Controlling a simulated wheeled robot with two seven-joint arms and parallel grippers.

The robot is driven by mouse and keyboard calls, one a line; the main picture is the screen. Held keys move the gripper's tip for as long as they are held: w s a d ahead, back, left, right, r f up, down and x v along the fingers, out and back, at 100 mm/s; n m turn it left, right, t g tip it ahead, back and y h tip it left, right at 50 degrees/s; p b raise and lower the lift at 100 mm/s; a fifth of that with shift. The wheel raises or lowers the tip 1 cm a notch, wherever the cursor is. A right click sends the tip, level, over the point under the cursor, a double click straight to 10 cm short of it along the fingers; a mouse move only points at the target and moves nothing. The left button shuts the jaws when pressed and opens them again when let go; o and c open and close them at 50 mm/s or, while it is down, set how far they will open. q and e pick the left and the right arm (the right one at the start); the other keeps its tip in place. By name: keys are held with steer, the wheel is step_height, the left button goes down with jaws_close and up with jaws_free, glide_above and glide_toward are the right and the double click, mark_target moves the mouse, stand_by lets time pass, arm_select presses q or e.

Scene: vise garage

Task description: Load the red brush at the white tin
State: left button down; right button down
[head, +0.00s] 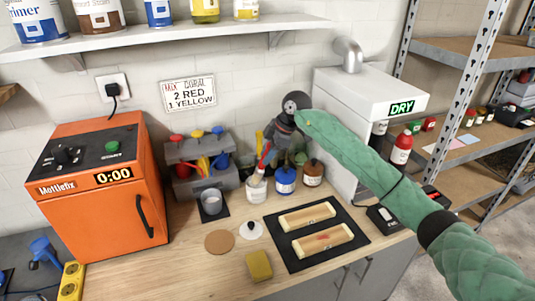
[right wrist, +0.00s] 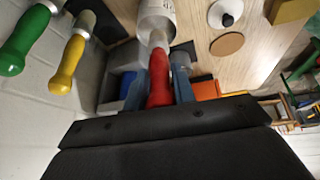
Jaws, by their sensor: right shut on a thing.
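My right gripper (head: 268,142) is above the white tin (head: 257,189) and shut on the handle of the red brush (head: 265,153). In the right wrist view the red handle (right wrist: 159,80) sits between the two fingers (right wrist: 158,92). The brush's pale lower end points down at the white tin (right wrist: 156,12) and overlaps its mouth. The bristles are hidden, so I cannot tell how deep they reach. My left gripper is not in view.
A blue tin (head: 286,181) and a brown tin (head: 313,173) stand right of the white tin. A grey rack (head: 205,184) is to the left, with a cup (head: 211,201) in front. Two wooden pieces (head: 307,215) lie on a black mat (head: 287,258). A yellow sponge (head: 259,265) lies at the front.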

steer(key=shift+f, duration=0.6)
stand_by(1.4)
steer(key=shift+r, duration=0.15)
steer(key=shift+r+p, duration=1.6)
steer(key=shift+r, duration=1.8)
